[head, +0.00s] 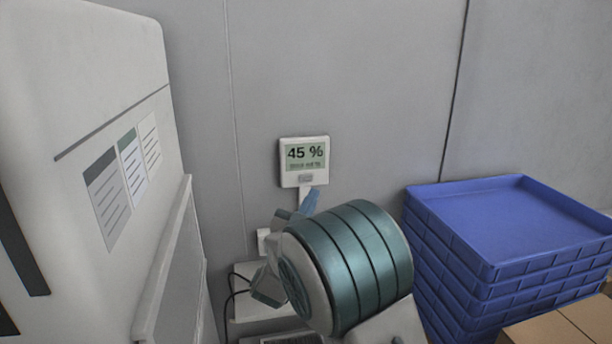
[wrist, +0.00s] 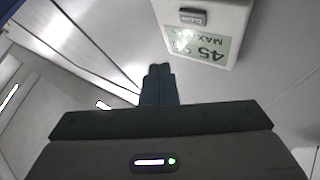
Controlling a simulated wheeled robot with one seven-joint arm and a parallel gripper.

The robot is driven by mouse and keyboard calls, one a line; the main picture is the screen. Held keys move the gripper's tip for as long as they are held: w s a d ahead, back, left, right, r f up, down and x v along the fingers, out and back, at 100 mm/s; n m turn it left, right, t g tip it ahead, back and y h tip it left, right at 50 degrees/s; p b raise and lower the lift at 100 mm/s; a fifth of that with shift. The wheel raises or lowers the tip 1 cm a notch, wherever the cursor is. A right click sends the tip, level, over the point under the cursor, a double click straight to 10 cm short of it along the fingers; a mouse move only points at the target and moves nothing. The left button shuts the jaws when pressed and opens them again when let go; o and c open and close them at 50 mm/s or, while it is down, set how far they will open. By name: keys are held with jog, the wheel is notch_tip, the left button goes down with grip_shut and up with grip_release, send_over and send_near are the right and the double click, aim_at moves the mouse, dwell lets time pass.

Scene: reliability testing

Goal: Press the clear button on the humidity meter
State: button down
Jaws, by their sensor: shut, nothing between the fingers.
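The humidity meter (head: 290,178) is a white box on the grey wall, reading 45 % on its greenish screen. Its small grey button (head: 306,179) is below the screen. The meter also shows upside down at the upper right of the wrist view (wrist: 242,12), with the button (wrist: 194,16) near the top edge; its label is too small to read surely. My gripper (head: 311,196) is just below the meter in the head view, its bluish fingers pointing up. In the wrist view its fingertips (wrist: 160,70) are together and empty, left of and below the button. I see no contact with the button.
A white cabinet (head: 110,70) with paper labels stands at the left. A stack of blue trays (head: 490,270) stands at the right, with a cardboard box (head: 560,328) in front. A white shelf-like unit with dark cables (head: 238,272) is below the meter. The wall around the meter is clear.

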aim_at(311, 175)
jog(key=shift+w+a, duration=0.25)
jog(key=shift+w, duration=0.6)
jog(key=shift+w+a, duration=0.2)
jog(key=shift+w, duration=0.65)
jog(key=shift+w+a, duration=0.25)
jog(key=shift+w, duration=0.6)
jog(key=shift+w+b, duration=0.15)
jog(key=shift+b, duration=0.25)
jog(key=shift+w+a, duration=0.1)
jog(key=shift+w, duration=0.15)
jog(key=shift+w+a+b, duration=0.1)
jog(key=shift+w+b, duration=0.2)
jog(key=shift+b, duration=0.2)
dwell(0.5)
jog(key=shift+s+d+b, duration=0.2)
jog(key=shift+s+b, duration=0.5)
jog(key=shift+s, duration=0.05)
jog(key=shift+s, duration=0.1)
